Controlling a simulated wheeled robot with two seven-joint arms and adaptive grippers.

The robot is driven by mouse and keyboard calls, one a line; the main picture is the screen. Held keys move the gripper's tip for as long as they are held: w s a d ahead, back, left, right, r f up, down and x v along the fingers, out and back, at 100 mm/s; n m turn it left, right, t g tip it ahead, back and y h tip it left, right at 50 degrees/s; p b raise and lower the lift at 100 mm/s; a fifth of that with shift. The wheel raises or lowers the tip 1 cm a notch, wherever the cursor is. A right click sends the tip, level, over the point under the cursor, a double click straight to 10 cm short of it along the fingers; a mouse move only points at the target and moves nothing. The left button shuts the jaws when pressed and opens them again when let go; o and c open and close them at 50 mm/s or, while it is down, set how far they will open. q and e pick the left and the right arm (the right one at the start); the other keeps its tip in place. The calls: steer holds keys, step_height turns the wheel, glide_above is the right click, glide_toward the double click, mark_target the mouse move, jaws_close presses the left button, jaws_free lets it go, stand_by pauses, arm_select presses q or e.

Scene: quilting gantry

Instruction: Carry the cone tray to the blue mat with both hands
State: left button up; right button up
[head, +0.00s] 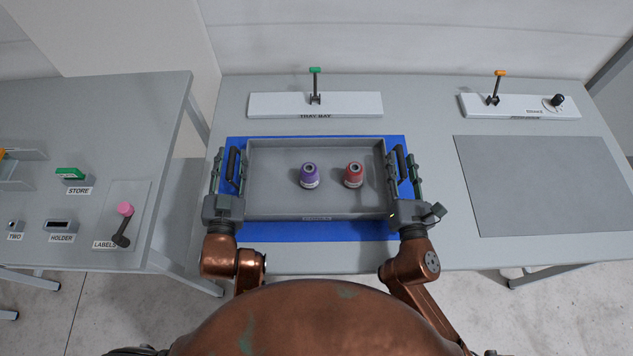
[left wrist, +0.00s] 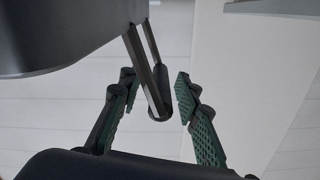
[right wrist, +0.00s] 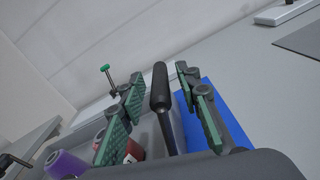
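The grey cone tray (head: 275,190) lies over the blue mat (head: 320,232), with blue showing around it; I cannot tell if it touches. A purple cone (head: 309,175) and a red cone (head: 353,175) stand in it. My left gripper (head: 230,165) is at the tray's left handle; in the left wrist view its fingers (left wrist: 155,95) are apart on either side of the dark handle (left wrist: 147,65), with gaps. My right gripper (head: 403,165) is at the right handle; in the right wrist view its fingers (right wrist: 158,90) straddle the handle (right wrist: 161,100), with gaps.
Behind the tray is a white panel marked TRAY BAY (head: 350,103) with a green-topped lever (head: 315,85). To the right are a grey mat (head: 540,185) and an orange-topped lever (head: 498,85). A second table (head: 100,110) with fixtures stands left, across a gap.

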mark_target(229, 180)
arm_select(q)
steer(key=shift+s, duration=0.1)
steer(key=s, duration=0.7)
steer(key=shift+d, duration=0.1)
steer(key=shift+s, duration=0.15)
arm_select(e)
steer(key=s, duration=0.7)
steer(key=shift+s+d, duration=0.15)
steer(key=shift+s, duration=0.15)
